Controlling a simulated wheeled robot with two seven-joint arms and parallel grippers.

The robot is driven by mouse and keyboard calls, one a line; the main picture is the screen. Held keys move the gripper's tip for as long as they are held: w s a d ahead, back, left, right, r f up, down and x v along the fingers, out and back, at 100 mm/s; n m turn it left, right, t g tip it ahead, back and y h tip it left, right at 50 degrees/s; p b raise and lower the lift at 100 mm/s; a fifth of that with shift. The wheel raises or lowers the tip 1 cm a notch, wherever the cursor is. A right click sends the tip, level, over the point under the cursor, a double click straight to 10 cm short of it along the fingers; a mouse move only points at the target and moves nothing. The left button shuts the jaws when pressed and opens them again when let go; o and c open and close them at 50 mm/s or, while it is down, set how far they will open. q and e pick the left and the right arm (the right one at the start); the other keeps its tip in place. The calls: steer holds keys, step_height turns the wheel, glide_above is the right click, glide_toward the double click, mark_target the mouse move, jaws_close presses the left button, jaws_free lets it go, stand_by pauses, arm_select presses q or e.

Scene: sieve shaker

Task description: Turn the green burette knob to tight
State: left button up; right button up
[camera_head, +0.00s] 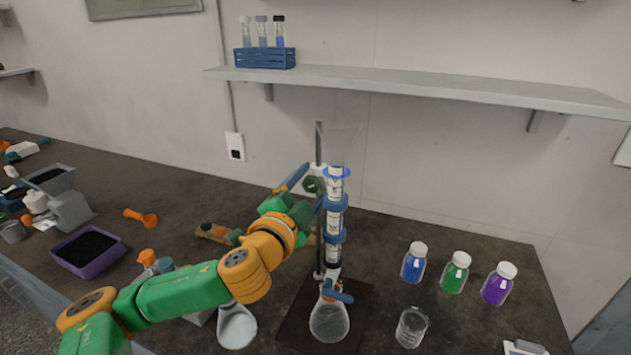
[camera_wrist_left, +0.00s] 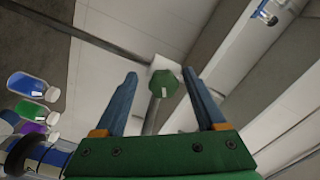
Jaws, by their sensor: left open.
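The green knob (camera_head: 312,184) sits on a white clamp block high on the burette stand's rod, left of the burette (camera_head: 335,222). In the left wrist view the green knob (camera_wrist_left: 164,83) bears a short white mark and appears between the two blue fingers. My left gripper (camera_head: 304,191) is open at the knob, one finger on each side, with visible gaps in the wrist view. Its exact depth relative to the knob is hard to tell. The burette is held by blue clamps, with a blue stopcock (camera_head: 336,292) below. My right gripper is not in view.
A conical flask (camera_head: 329,320) stands under the burette on a dark base. Another flask (camera_head: 237,326) is left of it. A beaker (camera_head: 411,328) and blue, green and purple bottles (camera_head: 454,273) stand right. A shelf (camera_head: 430,88) with a blue tube rack (camera_head: 265,58) hangs above.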

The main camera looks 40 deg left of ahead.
arm_select(q)
steer(key=shift+s+d+r, duration=0.15)
steer(key=shift+s+r, duration=0.05)
steer(key=shift+s, duration=0.25)
steer(key=shift+s+d+r, duration=0.15)
steer(key=shift+s+r, duration=0.05)
steer(key=shift+s, duration=0.2)
steer(key=shift+c, duration=0.7)
steer(key=shift+a, duration=0.1)
steer(key=c, duration=0.4)
steer(key=shift+w+a+f, duration=0.1)
jaws_close()
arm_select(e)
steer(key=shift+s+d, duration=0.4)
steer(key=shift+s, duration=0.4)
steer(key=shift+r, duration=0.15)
arm_select(q)
steer(key=m+p, duration=0.1)
steer(key=m, duration=0.2)
steer(key=shift+r, duration=0.2)
steer(key=shift+w+m+p, duration=0.1)
steer(key=shift+m+p, duration=0.45)
steer(key=shift+m, duration=0.95)
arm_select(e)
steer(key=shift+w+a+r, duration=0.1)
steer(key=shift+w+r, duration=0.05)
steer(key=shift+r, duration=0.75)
